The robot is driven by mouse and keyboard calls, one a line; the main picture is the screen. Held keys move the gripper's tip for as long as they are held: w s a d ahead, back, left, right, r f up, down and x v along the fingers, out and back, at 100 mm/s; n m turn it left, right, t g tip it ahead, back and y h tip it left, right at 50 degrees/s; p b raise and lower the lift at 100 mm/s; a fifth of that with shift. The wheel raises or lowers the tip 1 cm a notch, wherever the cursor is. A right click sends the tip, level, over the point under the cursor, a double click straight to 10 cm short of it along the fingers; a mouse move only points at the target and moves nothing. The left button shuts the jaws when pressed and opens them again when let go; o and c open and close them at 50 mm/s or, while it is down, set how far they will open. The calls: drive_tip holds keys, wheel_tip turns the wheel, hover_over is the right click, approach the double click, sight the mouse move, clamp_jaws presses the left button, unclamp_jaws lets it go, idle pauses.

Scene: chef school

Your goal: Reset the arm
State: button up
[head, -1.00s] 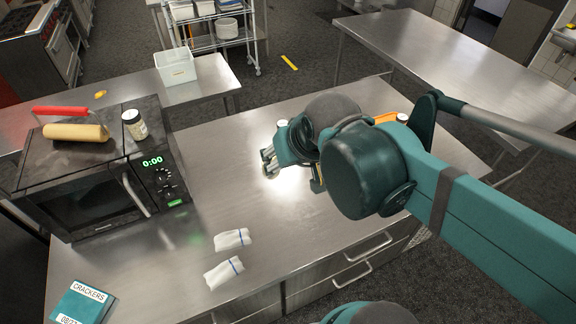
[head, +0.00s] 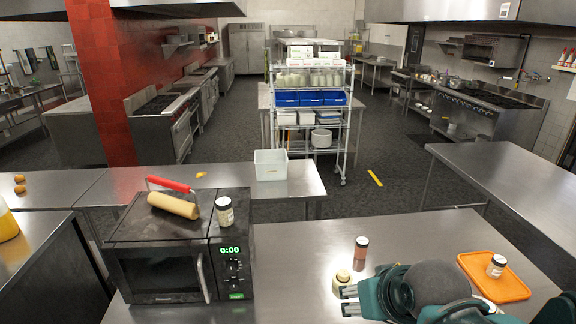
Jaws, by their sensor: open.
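My teal arm reaches in at the lower right of the head view, over the steel table (head: 290,262). My gripper (head: 346,300) points left, low over the table, with its fingers apart. Nothing shows between the fingers, though the arm hides part of the gripper. A small pale-topped object (head: 342,277) stands just behind the fingertips; I cannot tell whether they touch it.
An orange tray (head: 508,284) with another jar (head: 496,266) lies to the right. The table between is clear.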

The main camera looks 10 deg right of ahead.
wheel_tip(320, 180, down, 8)
drive_tip(key=b, duration=0.7)
drive_tip(key=shift+f+b, duration=0.15)
drive_tip(key=shift+b, duration=0.15)
idle(0.6)
